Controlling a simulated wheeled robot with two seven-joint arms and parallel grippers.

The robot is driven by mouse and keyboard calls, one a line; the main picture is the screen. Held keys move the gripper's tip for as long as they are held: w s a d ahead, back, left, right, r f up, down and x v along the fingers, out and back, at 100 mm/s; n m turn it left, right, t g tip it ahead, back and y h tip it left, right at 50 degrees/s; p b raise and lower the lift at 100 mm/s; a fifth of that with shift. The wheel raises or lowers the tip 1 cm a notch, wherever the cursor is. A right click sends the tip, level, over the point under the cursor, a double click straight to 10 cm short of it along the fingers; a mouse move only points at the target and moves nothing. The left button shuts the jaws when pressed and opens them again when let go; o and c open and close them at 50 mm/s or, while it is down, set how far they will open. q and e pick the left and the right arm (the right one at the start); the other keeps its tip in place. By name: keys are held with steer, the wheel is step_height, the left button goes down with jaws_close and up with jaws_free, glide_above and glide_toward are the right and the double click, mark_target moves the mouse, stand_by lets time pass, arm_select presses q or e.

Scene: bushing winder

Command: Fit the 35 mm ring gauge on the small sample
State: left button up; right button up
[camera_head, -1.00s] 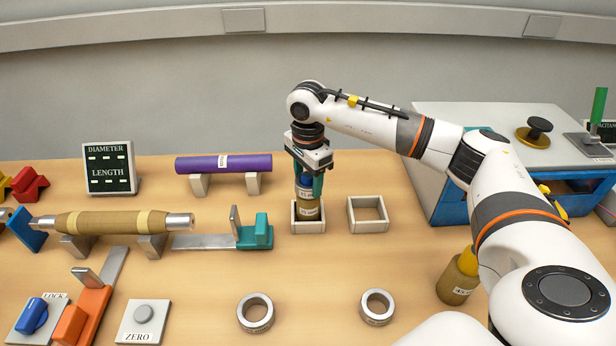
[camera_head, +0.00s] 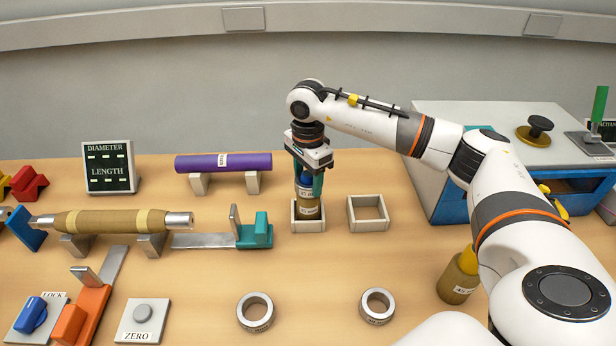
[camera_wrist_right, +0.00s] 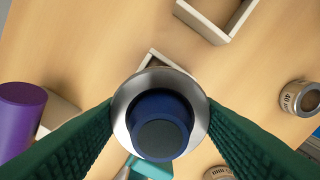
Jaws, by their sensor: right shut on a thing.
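The small sample (camera_head: 308,211) stands upright in the left white square holder (camera_head: 308,227); it has a brown body and a blue top (camera_wrist_right: 160,122). My right gripper (camera_head: 308,187) points straight down over it. In the right wrist view its green fingers (camera_wrist_right: 160,108) press on both sides of a silver ring, apparently the 35 mm ring gauge (camera_wrist_right: 124,100). The ring surrounds the blue top, which looks off-centre from this angle. The fingers partly hide the ring in the head view, so how far down it sits is unclear. My left gripper is not in view.
The right square holder (camera_head: 368,226) is empty. Two other ring gauges (camera_head: 241,314) (camera_head: 377,319) lie on the front table. A brown sample with a yellow top (camera_head: 458,282) stands by my right arm. A teal slide stop (camera_head: 256,236) is close left of the holder.

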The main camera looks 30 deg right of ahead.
steer(key=shift+f+b, duration=0.3)
steer(key=shift+b, duration=0.05)
stand_by(0.3)
steer(key=o, duration=1.1)
steer(key=shift+o, duration=0.2)
steer(key=shift+r, duration=0.1)
step_height(320, 180, up, 10)
steer(key=shift+r+b, duration=0.15)
steer(key=shift+b, duration=1.1)
steer(key=shift+r, duration=0.8)
